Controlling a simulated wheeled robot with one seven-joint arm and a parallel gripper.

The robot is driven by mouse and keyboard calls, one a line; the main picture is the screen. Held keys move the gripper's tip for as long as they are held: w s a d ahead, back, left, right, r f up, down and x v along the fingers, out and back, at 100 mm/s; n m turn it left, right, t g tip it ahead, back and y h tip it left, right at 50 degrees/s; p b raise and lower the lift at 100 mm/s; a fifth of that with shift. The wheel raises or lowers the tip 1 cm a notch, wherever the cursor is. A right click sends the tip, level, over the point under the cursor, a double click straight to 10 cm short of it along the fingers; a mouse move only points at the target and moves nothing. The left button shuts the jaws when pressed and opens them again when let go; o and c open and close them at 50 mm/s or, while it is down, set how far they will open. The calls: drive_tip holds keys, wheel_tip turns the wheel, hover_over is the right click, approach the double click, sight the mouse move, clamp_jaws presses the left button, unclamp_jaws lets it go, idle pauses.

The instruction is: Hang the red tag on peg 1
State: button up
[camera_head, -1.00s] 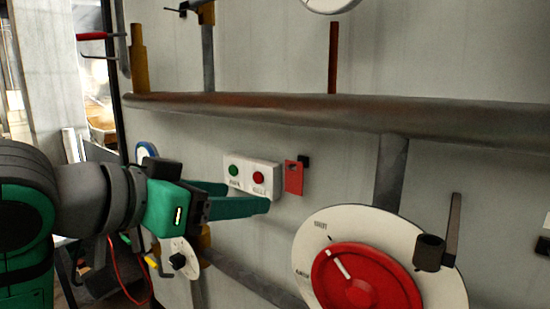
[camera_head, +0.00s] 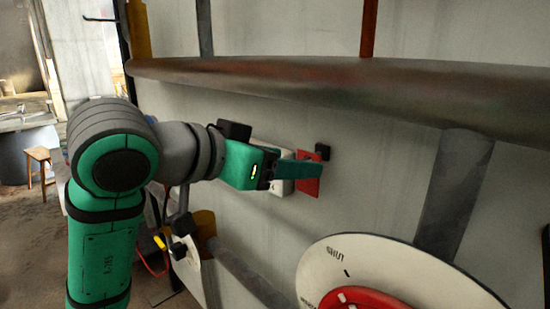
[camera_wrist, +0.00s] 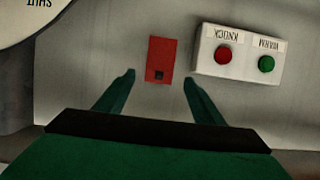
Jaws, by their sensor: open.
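The red tag (camera_head: 309,187) is a small flat red plate at the wall, partly hidden behind my gripper in the head view. In the wrist view the red tag (camera_wrist: 161,53) shows whole, with a dark square mark or opening near one end. A small black block (camera_head: 322,150) is on the wall just beside the tag's top; whether it is a peg or bears the tag I cannot tell. My gripper (camera_wrist: 159,79) is open and empty, its fingertips on either side of the tag's near end, apart from it. No peg number is readable.
A white button box (camera_wrist: 238,52) with red and green buttons is close beside the tag. A thick rusty pipe (camera_head: 300,80) crosses the wall above. A round white plate (camera_head: 375,258) marked "SHUT" with a red wheel is at lower right. Another pipe (camera_head: 455,195) runs down.

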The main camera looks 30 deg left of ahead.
sight(308, 156)
drive_tip(key=shift+x, duration=3.2)
drive_tip(key=shift+d, duration=0.1)
drive_tip(key=c, duration=1)
drive_tip(key=o, duration=1)
drive_tip(key=shift+s, duration=0.1)
drive_tip(key=c, duration=1.1)
drive_tip(key=shift+r, duration=0.25)
drive_tip(key=shift+s+a, duration=0.35)
drive_tip(key=shift+s, duration=0.45)
drive_tip(key=shift+s+a, duration=0.35)
drive_tip(key=shift+s, duration=0.5)
